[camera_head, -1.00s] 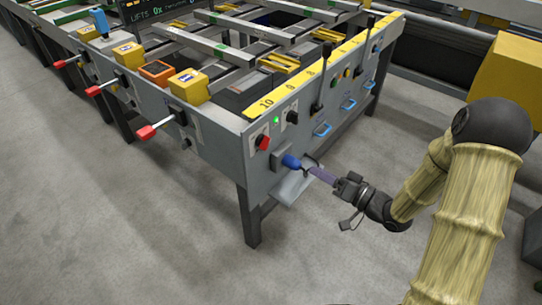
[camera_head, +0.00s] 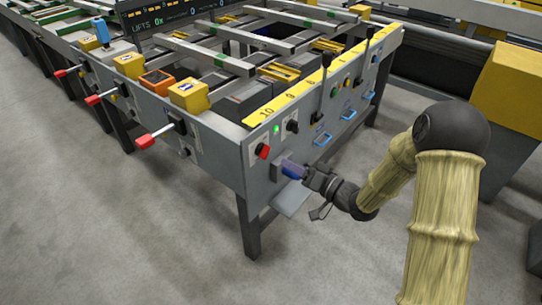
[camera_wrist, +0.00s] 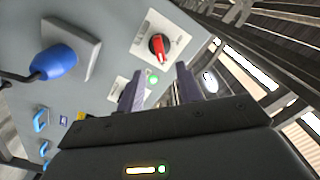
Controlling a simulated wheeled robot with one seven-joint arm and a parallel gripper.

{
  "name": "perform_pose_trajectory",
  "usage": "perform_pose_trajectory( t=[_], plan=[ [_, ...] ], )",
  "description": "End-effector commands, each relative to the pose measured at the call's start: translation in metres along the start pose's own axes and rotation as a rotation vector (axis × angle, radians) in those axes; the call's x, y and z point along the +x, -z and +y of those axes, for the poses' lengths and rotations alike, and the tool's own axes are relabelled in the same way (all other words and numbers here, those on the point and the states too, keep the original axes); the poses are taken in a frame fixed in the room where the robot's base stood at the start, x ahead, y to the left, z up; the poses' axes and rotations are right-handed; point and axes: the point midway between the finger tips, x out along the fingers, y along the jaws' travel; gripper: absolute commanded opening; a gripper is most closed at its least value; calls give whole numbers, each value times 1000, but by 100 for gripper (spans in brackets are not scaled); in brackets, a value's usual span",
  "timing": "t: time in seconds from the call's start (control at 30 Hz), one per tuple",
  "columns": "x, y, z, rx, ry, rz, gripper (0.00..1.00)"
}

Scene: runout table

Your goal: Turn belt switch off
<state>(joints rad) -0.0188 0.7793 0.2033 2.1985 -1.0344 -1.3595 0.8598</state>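A red rotary switch (camera_head: 262,151) sits on the grey end panel of the table, below a lit green lamp (camera_head: 277,129). In the wrist view the red switch (camera_wrist: 157,46) shows on a white plate, its handle slightly tilted, with the green lamp (camera_wrist: 153,79) beside it. I cannot read its label. My gripper (camera_wrist: 159,82) is open and empty, its two purple fingers apart, with the switch beyond them. In the head view my gripper (camera_head: 291,170) is right of and below the switch, overlapping a blue plug; it does not touch the switch.
The blue plug (camera_wrist: 55,63) sticks out of the panel with a dark cable, left of my fingers in the wrist view. A black knob (camera_head: 292,127), upright black levers (camera_head: 326,62) and blue handles (camera_head: 322,139) are nearby. A small grey shelf (camera_head: 291,199) projects below.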

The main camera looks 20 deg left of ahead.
Motion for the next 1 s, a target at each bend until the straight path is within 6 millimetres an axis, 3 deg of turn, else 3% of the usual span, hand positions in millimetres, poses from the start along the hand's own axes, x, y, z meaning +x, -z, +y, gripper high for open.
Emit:
perform_pose_trajectory(
  t=[0.4, 0.57, 0.83, 1.0],
  plan=[
    [70, -1, 1, -2, 2, 0, 35],
    [81, -1, 0, 0, 0, 0, 35],
    [82, 0, 0, 0, -1, 1, 35],
    [82, 0, 0, 0, -1, 1, 2]
  ],
)
